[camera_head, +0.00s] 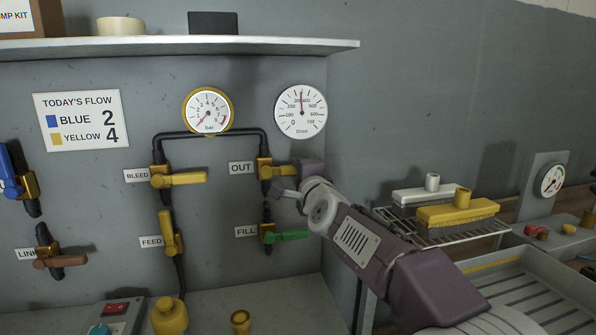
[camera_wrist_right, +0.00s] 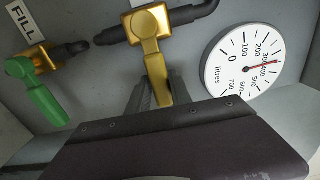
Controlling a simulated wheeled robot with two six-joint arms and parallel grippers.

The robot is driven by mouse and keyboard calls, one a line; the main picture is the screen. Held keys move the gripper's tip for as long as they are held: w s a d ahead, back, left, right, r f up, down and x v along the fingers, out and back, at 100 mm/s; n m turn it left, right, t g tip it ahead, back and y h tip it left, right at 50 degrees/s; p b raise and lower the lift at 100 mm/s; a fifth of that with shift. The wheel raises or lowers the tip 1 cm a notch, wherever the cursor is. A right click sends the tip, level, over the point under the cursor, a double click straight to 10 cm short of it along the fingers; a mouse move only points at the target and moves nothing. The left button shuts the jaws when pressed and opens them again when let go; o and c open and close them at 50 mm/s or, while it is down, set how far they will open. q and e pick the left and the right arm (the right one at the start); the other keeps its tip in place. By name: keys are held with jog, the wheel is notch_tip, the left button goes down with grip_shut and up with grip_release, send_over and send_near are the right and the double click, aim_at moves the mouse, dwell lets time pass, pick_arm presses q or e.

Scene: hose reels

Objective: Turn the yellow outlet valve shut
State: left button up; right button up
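The yellow outlet valve (camera_head: 278,171), labelled OUT, is on the grey wall panel below the litres gauge. Its lever points right, across the upright black pipe. In the right wrist view the lever (camera_wrist_right: 153,60) runs down from the brass body. My right gripper (camera_head: 290,186) is at the lever's free end; the two grey fingers (camera_wrist_right: 160,92) lie close along both sides of it and look shut on it. The litres gauge (camera_head: 301,112) has its needle just past 300. It also shows in the right wrist view (camera_wrist_right: 243,62). My left gripper is not in view.
The yellow bleed valve (camera_head: 183,179) and feed valve (camera_head: 170,238) are to the left. The green fill valve (camera_head: 287,236) is just below. A rack (camera_head: 455,237) with brushes stands right of my right arm. A shelf (camera_head: 180,45) overhangs the panel.

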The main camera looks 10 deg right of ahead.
jog(key=shift+o, duration=1.2)
jog(key=s, duration=0.9)
jog(key=shift+d, duration=0.15)
jog(key=shift+f, duration=0.1)
